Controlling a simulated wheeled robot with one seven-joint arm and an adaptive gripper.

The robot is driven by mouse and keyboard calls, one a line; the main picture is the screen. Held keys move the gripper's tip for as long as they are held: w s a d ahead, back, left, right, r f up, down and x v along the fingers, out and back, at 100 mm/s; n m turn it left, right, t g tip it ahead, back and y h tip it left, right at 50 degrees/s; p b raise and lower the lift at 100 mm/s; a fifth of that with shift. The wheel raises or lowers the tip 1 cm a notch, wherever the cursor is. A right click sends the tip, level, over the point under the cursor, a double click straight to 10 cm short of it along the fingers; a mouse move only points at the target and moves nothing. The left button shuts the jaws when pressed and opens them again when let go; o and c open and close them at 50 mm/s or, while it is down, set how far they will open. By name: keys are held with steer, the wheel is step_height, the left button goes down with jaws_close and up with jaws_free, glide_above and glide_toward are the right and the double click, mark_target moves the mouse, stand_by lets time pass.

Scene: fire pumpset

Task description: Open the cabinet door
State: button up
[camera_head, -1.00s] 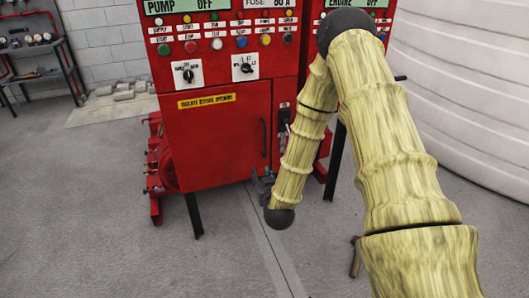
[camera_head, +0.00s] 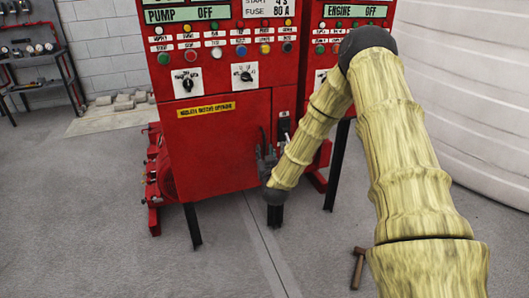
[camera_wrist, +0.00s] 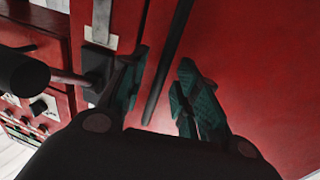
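The red cabinet door (camera_head: 215,150) is closed on the red pump cabinet, below two rotary switches. Its thin dark vertical handle (camera_wrist: 168,60) shows in the wrist view, running between my two fingers. My gripper (camera_wrist: 164,65) is open, with one teal-padded finger on each side of the handle and a gap visible to both. In the head view my gripper (camera_head: 266,158) is at the right side of the door and hides most of the handle. Whether a fingertip touches the door cannot be told.
A dark latch (camera_head: 284,127) sits right of the door, and shows close to the left finger in the wrist view (camera_wrist: 97,68). A hammer-like tool (camera_head: 358,266) lies on the floor. A shelf rack (camera_head: 45,70) stands at the left.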

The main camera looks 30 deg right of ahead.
steer(key=shift+w+d, duration=0.3)
steer(key=shift+w, duration=0.3)
steer(key=shift+c, duration=0.2)
jaws_close()
steer(key=shift+a, duration=0.1)
